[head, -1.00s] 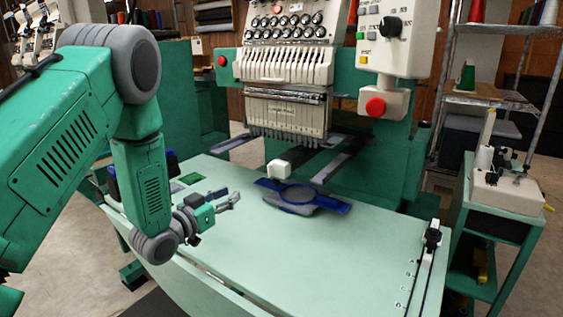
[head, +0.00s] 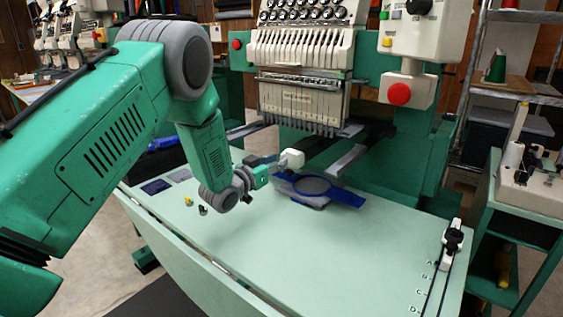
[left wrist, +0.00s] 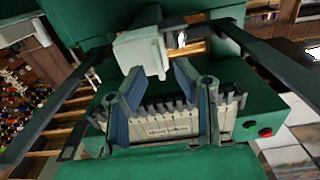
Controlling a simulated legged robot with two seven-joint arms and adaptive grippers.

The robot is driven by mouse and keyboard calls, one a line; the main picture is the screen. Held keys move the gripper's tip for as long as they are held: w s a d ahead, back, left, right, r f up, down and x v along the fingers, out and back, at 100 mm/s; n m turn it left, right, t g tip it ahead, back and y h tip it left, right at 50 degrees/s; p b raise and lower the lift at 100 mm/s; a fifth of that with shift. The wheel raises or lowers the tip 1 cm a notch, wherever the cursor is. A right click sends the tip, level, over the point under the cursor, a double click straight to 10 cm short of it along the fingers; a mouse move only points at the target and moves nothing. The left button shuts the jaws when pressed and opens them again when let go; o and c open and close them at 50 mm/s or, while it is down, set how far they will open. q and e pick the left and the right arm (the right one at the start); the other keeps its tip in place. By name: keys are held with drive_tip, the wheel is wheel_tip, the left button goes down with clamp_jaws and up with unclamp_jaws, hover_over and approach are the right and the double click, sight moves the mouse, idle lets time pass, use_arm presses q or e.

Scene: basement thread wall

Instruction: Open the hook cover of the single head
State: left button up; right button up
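The single head (head: 303,100) is a cream embroidery head with a row of needles above a light-green table. Below it, the white block-shaped hook cover (head: 291,159) sits at the front end of the lower arm. In the left wrist view the cover (left wrist: 140,54) lies just beyond my fingertips. My left gripper (head: 270,167) is right beside the cover in the head view. Its two fingers stand apart in the left wrist view (left wrist: 158,70), with nothing held between them. I cannot tell whether the fingertips touch the cover. My right gripper is not in view.
Dark rails flank the lower arm. A control box with a red button (head: 399,94) hangs to the right. The table's front half is mostly clear.

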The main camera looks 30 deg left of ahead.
use_arm(q)
drive_tip(key=shift+w, duration=0.8)
drive_tip(key=shift+d, duration=0.1)
clamp_jaws()
drive_tip(key=shift+s, duration=0.1)
